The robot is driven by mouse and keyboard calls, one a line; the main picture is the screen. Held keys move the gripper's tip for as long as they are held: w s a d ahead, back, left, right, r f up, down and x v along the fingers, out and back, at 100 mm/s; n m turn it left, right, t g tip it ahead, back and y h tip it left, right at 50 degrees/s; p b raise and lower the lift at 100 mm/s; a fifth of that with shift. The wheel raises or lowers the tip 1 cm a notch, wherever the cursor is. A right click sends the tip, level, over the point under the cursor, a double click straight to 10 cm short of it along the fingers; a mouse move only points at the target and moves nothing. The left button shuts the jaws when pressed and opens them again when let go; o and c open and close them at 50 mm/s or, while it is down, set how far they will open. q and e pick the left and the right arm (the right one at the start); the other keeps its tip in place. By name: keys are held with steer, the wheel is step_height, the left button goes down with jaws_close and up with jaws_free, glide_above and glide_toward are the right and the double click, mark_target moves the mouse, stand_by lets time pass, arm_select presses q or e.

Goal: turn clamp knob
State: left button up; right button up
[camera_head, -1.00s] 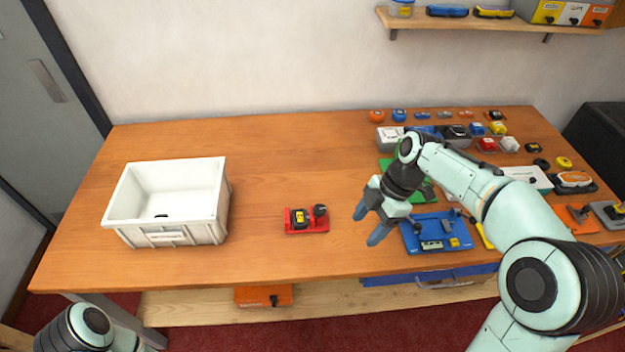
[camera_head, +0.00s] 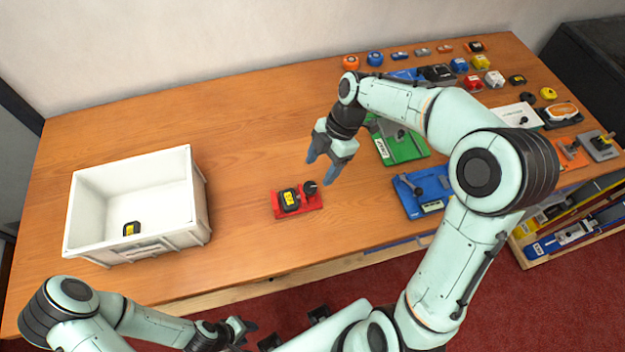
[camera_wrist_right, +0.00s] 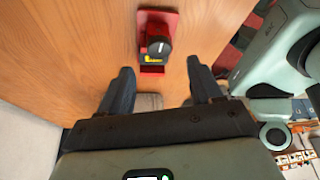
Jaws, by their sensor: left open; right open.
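A small red clamp base (camera_head: 282,212) lies on the bench. It carries a black block with a yellow label (camera_head: 289,200) and a round black knob (camera_head: 310,187). My right gripper (camera_head: 320,169) is open and empty, above and just beyond the knob, apart from it. In the right wrist view the knob (camera_wrist_right: 160,46), with a white mark, shows ahead between my open fingers (camera_wrist_right: 160,70). The red base (camera_wrist_right: 172,18) shows around it. My left gripper (camera_head: 240,328) is open and low in front of the bench, away from the clamp.
A white bin (camera_head: 165,232) stands left of the clamp with a black, yellow-labelled piece (camera_head: 131,228) inside. Blue (camera_head: 432,188) and green (camera_head: 405,150) fixtures lie to the right, with several small parts behind. The bench between bin and clamp is clear.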

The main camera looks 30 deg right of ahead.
mark_target(310, 186)
steer(key=x, duration=0.6)
steer(key=shift+w+a+f, duration=0.1)
steer(key=shift+a, duration=0.05)
steer(key=shift+c, duration=0.4)
steer(key=c, duration=1)
